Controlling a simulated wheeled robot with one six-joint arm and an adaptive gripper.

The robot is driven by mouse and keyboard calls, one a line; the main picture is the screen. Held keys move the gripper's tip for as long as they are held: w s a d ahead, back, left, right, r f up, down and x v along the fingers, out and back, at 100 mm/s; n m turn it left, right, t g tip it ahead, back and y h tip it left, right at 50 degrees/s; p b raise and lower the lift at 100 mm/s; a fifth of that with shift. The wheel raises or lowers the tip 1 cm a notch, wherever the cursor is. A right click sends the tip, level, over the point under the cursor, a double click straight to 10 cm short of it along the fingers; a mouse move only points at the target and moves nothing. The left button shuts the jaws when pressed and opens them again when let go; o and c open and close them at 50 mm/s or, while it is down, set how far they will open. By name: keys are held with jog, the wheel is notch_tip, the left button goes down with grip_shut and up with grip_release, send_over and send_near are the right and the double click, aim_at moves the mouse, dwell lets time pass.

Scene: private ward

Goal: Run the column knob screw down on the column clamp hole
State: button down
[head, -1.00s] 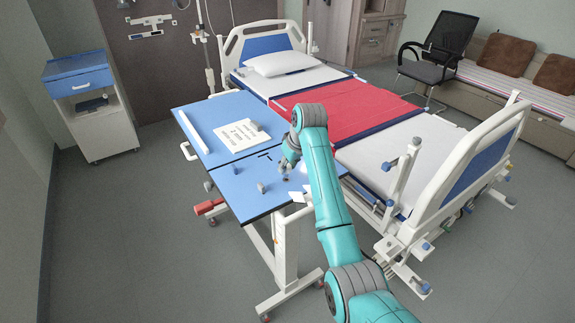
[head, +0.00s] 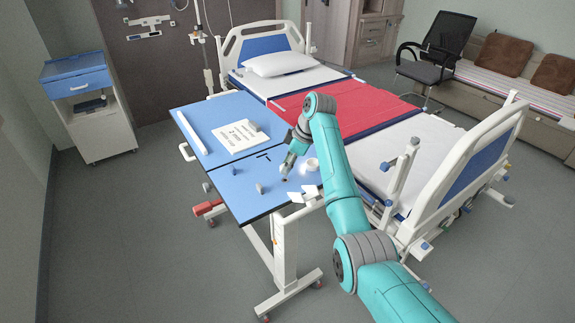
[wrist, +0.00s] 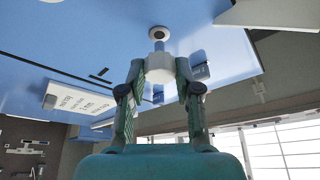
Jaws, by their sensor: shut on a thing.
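My gripper (wrist: 160,72) is shut on a white, rounded knob (wrist: 161,62), which I take to be the column knob screw. A narrow blue-grey stem (wrist: 159,46) runs from the knob towards a pale ring with a dark centre (wrist: 159,32), apparently the column clamp hole. Stem and ring line up closely in the wrist view. I cannot tell whether they touch or the stem is inside. In the head view my gripper (head: 286,174) is tilted low over the near part of the blue table (head: 238,194); the knob and hole are too small to make out there.
A white cup (head: 312,163) stands right of my gripper, and white cards (head: 302,194) lie by the table's right edge. Small grey pieces (head: 260,188) stand to the left. A printed sheet (head: 240,137) lies farther back. The bed (head: 385,160) borders the table's right side.

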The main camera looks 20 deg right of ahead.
jog(key=shift+n, duration=0.3)
jog(key=shift+f, duration=0.9)
jog(key=shift+s+f, duration=0.15)
jog(key=shift+f, duration=0.3)
dwell(1.0)
jog(key=m+t+h, duration=0.1)
jog(key=m, duration=0.4)
jog(key=shift+s, duration=0.1)
jog(key=m, duration=0.1)
jog(key=m+t+h, duration=0.1)
jog(key=m, duration=0.1)
jog(key=shift+s+a, duration=0.1)
jog(key=shift+a, duration=0.1)
jog(key=shift+m+h, duration=0.3)
jog(key=shift+m, duration=0.6)
